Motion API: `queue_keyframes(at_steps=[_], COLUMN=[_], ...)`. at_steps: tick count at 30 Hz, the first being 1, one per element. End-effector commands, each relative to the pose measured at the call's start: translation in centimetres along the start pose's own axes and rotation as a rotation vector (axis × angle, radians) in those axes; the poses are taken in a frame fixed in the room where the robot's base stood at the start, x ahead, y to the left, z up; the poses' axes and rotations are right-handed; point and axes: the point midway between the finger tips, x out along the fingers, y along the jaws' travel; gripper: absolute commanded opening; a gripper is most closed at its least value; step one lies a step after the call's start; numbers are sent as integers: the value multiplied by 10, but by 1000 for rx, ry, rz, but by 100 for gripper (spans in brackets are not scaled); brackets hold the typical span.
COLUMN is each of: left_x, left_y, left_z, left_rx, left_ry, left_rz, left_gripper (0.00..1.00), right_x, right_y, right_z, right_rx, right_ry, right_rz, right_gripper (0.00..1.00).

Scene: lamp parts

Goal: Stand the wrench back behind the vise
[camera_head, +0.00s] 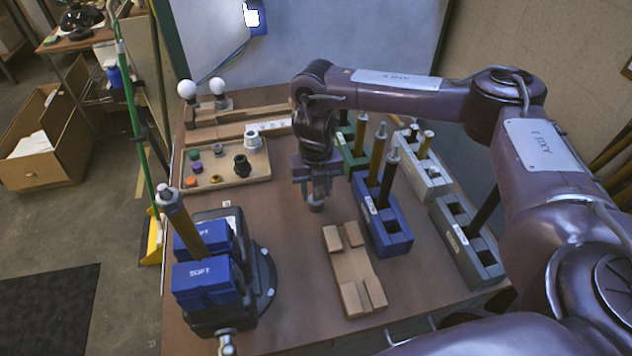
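The vise (262,285) stands at the front left of the table, with blue soft jaws (205,283) marked SOFT. A brass-coloured tube (183,222) with a grey tip stands tilted between the jaws. I cannot make out a wrench anywhere in this view. My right gripper (316,204) points down over the middle of the table, to the right of the vise and behind the wooden cradle. A small grey shape shows at its fingertips; I cannot tell whether it is fingers or a held part. My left gripper is out of view.
A wooden cradle (350,268) lies front centre. Blue (388,240), green (352,163), white (421,178) and grey (480,262) racks with tubes stand to the right. A tray of small parts (217,175) lies behind the vise. Bare tabletop (295,245) lies between vise and cradle.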

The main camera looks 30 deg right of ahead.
Motion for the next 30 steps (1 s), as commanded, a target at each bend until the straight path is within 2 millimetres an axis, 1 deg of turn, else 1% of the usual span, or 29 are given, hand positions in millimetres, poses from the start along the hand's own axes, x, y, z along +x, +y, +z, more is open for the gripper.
queue_keyframes(at_steps=[5,7,9,12,15,18,23,30], left_x=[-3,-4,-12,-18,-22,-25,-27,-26], left_y=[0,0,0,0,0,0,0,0], left_z=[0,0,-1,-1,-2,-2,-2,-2], left_rx=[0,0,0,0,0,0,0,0], left_ry=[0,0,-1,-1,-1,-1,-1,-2], left_rz=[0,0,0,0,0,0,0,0], left_gripper=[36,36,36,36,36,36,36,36], right_x=[-22,-37,-56,-78,-96,-110,-121,-123], right_y=[0,0,0,0,0,1,0,0], right_z=[1,1,2,2,1,1,0,0], right_rx=[0,0,-2,-1,-2,-1,-1,0], right_ry=[-5,-5,-7,-8,-6,-4,-1,0], right_rz=[2,2,1,1,0,0,0,0], right_gripper=[39,39,39,39,39,39,39,39])
